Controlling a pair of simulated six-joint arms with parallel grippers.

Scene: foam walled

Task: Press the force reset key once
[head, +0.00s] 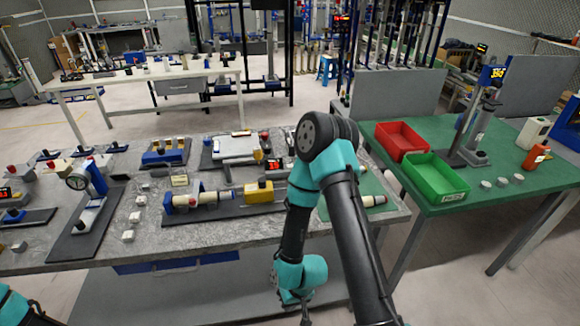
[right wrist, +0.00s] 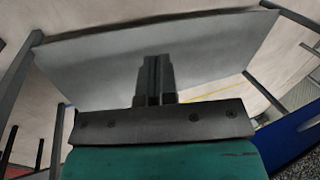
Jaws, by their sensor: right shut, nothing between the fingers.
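I cannot single out the force reset key in either view. A stand with a lit display (head: 492,74) rises from the green table at the right. A smaller red-lit display unit (head: 8,193) sits at the left edge of the grey bench; any keys are too small to make out. My right gripper (head: 306,320) hangs low in front of the bench, at the bottom of the head view. In the right wrist view its fingers (right wrist: 154,80) are together with nothing between them. Of my left arm, only part shows at the bottom left; its gripper is out of frame.
The grey bench (head: 235,232) carries several fixtures on dark mats, including a dial gauge stand (head: 78,182) and a yellow block (head: 258,192). The green table (head: 440,135) holds a red bin (head: 401,140) and a green bin (head: 436,176). Floor shows between the tables.

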